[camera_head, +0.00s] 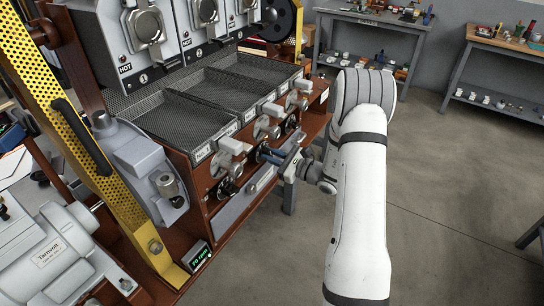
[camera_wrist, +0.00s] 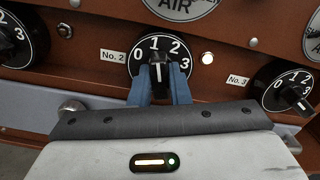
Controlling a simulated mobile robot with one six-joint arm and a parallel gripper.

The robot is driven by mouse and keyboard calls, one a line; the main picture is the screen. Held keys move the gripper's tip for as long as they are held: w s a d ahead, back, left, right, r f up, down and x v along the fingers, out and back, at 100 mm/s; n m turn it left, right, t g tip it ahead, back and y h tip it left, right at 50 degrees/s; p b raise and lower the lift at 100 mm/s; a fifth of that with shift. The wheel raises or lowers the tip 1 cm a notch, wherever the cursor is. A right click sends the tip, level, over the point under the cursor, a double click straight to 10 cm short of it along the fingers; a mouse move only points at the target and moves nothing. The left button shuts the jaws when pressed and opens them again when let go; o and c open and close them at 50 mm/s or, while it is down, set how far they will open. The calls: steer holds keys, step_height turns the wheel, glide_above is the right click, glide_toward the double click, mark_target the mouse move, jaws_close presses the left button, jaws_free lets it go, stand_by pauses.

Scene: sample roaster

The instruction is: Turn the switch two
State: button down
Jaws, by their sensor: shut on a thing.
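The No. 2 switch (camera_wrist: 157,45) is a round black dial marked 0 to 3, in the middle of the wrist view. Its raised grip bar stands nearly upright, with its white line pointing about at the 1. My gripper (camera_wrist: 161,82) has one blue finger on each side of this bar and is shut on it. In the head view, my gripper (camera_head: 272,155) is at the front panel of the brown roaster (camera_head: 198,198), at the middle switch, which is mostly hidden by the fingers. The "No. 2" label (camera_wrist: 113,56) is left of the dial.
A similar dial (camera_wrist: 14,42) is at the left, and the No. 3 dial (camera_wrist: 290,88) is at the right. A small pale round lamp (camera_wrist: 207,58) sits beside the middle dial. Silver levers (camera_head: 266,128) stick out above the switches. The floor at the right is open.

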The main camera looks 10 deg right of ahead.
steer(key=m, duration=0.3)
steer(key=shift+m+p, duration=0.3)
steer(key=shift+m, duration=0.1)
steer(key=shift+m+p, duration=0.5)
steer(key=shift+m, duration=1.4)
steer(key=shift+f, duration=0.1)
steer(key=c, duration=1.4)
jaws_free()
steer(key=shift+o, duration=0.2)
steer(key=shift+d, duration=0.1)
steer(key=b+v, duration=0.1)
steer(key=v, duration=0.6)
steer(key=shift+s+d, duration=0.2)
steer(key=shift+s, duration=0.1)
